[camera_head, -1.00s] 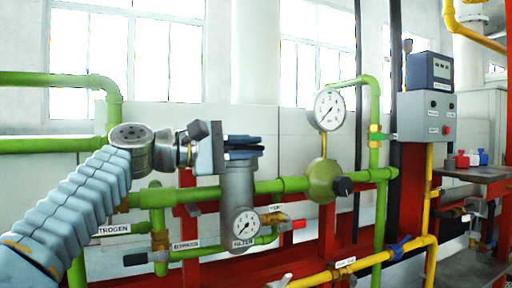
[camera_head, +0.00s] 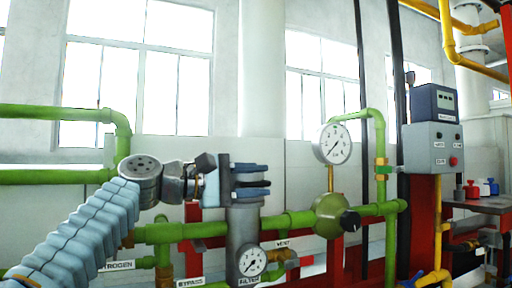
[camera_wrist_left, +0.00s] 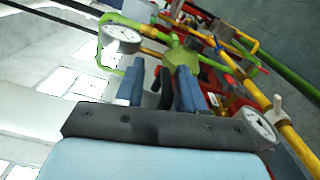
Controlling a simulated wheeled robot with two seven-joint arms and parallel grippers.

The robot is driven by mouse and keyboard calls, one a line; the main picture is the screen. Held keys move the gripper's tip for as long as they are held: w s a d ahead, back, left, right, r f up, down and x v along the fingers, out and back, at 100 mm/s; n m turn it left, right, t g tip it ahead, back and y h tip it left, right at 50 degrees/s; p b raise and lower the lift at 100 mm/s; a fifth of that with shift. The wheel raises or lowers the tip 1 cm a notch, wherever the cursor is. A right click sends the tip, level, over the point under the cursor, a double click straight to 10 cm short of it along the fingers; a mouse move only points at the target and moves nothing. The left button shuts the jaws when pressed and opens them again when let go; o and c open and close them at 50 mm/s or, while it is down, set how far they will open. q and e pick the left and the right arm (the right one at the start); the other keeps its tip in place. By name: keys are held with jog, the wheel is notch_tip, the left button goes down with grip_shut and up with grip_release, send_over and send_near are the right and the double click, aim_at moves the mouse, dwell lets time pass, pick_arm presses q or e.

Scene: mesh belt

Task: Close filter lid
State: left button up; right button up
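The grey filter housing (camera_head: 243,222) stands upright on the green pipe, with a FILTER label and a small gauge (camera_head: 251,262) low on it. My left gripper (camera_head: 268,180) is at the top of the housing, its fingers pointing right. In the left wrist view its two blue fingers (camera_wrist_left: 160,87) are apart, with a dark curved part (camera_wrist_left: 166,88) between them. This part seems to be the filter lid, but the fingers hide most of it. I cannot see clear contact on both sides. My right gripper is not in view.
A large gauge (camera_head: 333,144) and a round green regulator (camera_head: 331,216) with a black knob stand right of the filter. A grey control box (camera_head: 432,148) is farther right. Space above the gripper is free.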

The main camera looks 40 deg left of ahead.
pick_arm(q)
notch_tip(320, 180, up, 3)
jog(key=shift+f+p, duration=0.2)
jog(key=shift+p, duration=0.25)
jog(key=s+d+r+p, duration=0.2)
jog(key=s+d+r, duration=0.7)
jog(key=s, duration=0.1)
jog(key=shift+s+d+p, duration=0.15)
jog(key=shift+s+p, duration=0.1)
jog(key=shift+p, duration=0.1)
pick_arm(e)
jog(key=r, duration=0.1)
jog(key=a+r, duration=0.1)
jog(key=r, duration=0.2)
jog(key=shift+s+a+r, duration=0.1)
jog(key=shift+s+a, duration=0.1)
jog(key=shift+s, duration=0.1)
